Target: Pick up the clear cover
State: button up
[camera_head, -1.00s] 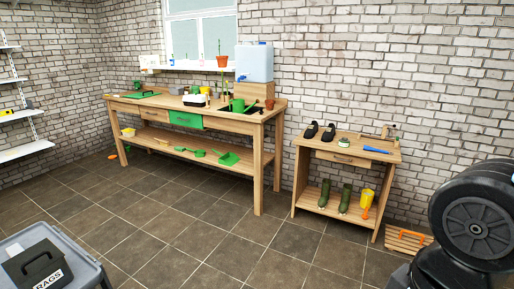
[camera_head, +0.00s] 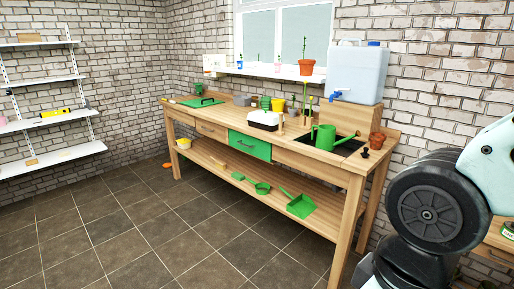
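A green flat piece with a dark handle (camera_head: 201,101) lies at the bench's far left end. My gripper is out of view; only a dark round joint and pale link of my arm show at the right.
The wooden workbench (camera_head: 320,157) carries a green watering can (camera_head: 325,138), small pots and a water container (camera_head: 356,72). Its lower shelf holds green scoops (camera_head: 300,205). White wall shelves (camera_head: 50,158) stand left. The tiled floor (camera_head: 130,240) in front is clear.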

aim_at(264, 117)
jog(key=i+u, duration=0.35)
jog(key=i, duration=0.6)
jog(key=i+l+u, duration=0.1)
jog(key=i+u, duration=0.25)
jog(key=i, duration=0.6)
jog(key=i+z, duration=0.3)
jog(key=i, duration=0.2)
jog(key=i+j+z, duration=0.2)
jog(key=i+z, duration=0.15)
jog(key=i, duration=0.15)
jog(key=i+j+z, duration=0.3)
jog(key=i, duration=0.2)
